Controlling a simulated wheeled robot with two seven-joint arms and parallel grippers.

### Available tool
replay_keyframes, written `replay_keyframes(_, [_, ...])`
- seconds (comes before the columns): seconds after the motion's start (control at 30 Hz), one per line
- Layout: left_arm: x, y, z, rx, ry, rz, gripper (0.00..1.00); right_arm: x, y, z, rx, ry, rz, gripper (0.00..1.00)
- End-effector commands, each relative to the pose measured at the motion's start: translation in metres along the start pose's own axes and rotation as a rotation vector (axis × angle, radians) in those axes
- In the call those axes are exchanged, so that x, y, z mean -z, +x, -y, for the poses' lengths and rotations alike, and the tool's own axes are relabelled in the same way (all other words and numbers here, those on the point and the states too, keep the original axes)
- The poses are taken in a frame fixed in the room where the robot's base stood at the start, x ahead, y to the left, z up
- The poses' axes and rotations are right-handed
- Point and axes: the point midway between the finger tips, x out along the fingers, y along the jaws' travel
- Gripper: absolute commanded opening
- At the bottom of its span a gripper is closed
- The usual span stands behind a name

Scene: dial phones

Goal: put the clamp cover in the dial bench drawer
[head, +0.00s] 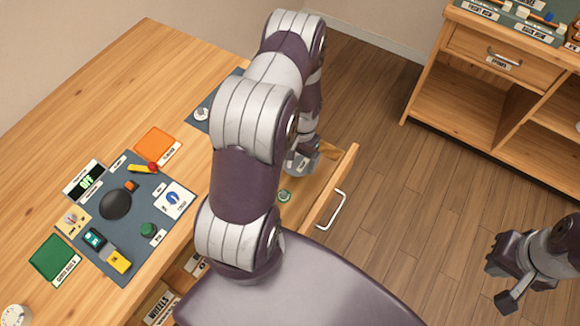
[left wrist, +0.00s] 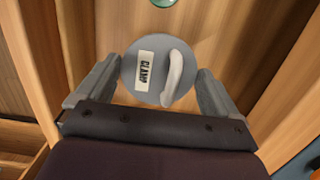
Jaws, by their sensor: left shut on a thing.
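The clamp cover (left wrist: 158,78) is a grey disc with a white "CLAMP" label and a pale raised handle. In the left wrist view it lies between the two fingers of my left gripper (left wrist: 157,88), which is shut on it. In the head view my left gripper (head: 303,160) is over the open dial bench drawer (head: 322,188), partly hidden by my own arm. The drawer has wooden walls and a silver handle (head: 331,209). I cannot tell whether the cover touches the drawer floor. My right gripper (head: 507,285) is open and empty above the floor at the right.
A small green round piece (head: 284,196) lies in the drawer, near the cover. The bench top (head: 125,80) holds a dark mat (head: 173,222) with dial phone parts, an orange pad (head: 157,143) and a green pad (head: 53,257). A wooden shelf unit (head: 480,95) stands at upper right.

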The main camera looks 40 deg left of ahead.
Motion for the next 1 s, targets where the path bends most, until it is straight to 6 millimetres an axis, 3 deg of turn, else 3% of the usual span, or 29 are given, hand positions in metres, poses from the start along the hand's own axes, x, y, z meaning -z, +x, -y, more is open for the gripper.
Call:
replay_keyframes(0.2, [0.006,0.039,0.000,0.000,0.001,0.000,0.64,0.000,0.000,0.000,0.000,0.000,0.000,0.00])
replay_keyframes(0.57, [0.007,0.045,-0.001,0.000,0.001,-0.001,0.64,0.000,0.004,0.000,0.000,0.000,0.000,0.00])
replay_keyframes(0.6, [0.007,0.045,-0.001,0.000,0.001,-0.001,0.98,0.000,0.004,0.000,0.000,0.000,0.000,0.00])
replay_keyframes(0.83, [0.007,0.043,-0.001,0.000,0.001,-0.001,1.00,0.000,0.001,0.000,0.000,0.000,0.000,0.00])
replay_keyframes(1.0, [0.008,0.019,0.000,0.001,0.000,-0.004,1.00,0.000,0.001,0.000,0.000,0.000,0.000,0.00])
